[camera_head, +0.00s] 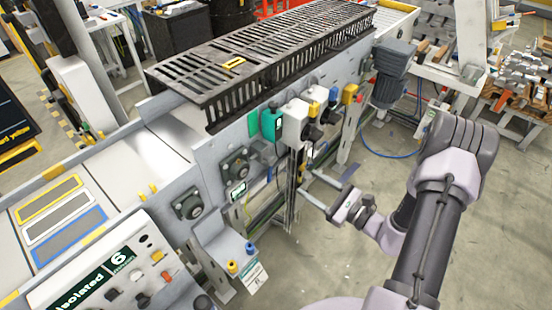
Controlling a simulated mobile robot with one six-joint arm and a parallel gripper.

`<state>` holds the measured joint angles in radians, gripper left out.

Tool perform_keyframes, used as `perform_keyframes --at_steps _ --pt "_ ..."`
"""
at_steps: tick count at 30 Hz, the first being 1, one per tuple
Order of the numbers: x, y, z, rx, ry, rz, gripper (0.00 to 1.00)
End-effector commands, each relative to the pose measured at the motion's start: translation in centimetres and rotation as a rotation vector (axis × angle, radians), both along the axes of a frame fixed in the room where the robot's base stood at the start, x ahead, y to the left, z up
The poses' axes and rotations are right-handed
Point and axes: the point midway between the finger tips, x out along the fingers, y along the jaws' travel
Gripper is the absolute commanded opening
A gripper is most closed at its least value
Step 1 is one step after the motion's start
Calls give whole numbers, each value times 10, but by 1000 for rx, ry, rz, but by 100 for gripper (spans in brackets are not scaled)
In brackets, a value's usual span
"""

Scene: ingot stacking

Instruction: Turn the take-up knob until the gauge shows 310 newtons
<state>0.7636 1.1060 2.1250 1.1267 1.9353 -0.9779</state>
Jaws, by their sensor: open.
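My gripper (312,192) is at the middle right, with its fingers spread and pointing left toward the conveyor's side. It appears empty and apart from the machine. Two dark, square housings with round centres, one at the left (188,205) and one further right (237,166), are on the conveyor's side. I cannot tell whether either carries the take-up knob. A small green-and-white display or label (238,190) sits below the right housing. It may be the gauge, but no reading is legible.
The conveyor (163,150) runs diagonally, with a dark slatted cover (270,50). Green and white boxes (293,122) stick out from its side. A control panel (125,270) is at lower left. A bracket (225,245) carries yellow and blue pieces.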

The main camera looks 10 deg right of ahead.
Motion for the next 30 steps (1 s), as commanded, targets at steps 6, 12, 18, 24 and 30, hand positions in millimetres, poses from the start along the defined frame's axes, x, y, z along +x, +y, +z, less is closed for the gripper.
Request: perform_keyframes --at_steps 6,12,18,24,30 --pt "54 42 -3 -1 -2 9 53" --pt "93 70 -2 -2 -2 8 53" --pt "110 82 0 -1 0 6 53" --pt "112 83 0 0 0 6 53" --pt "111 83 0 0 0 6 28"
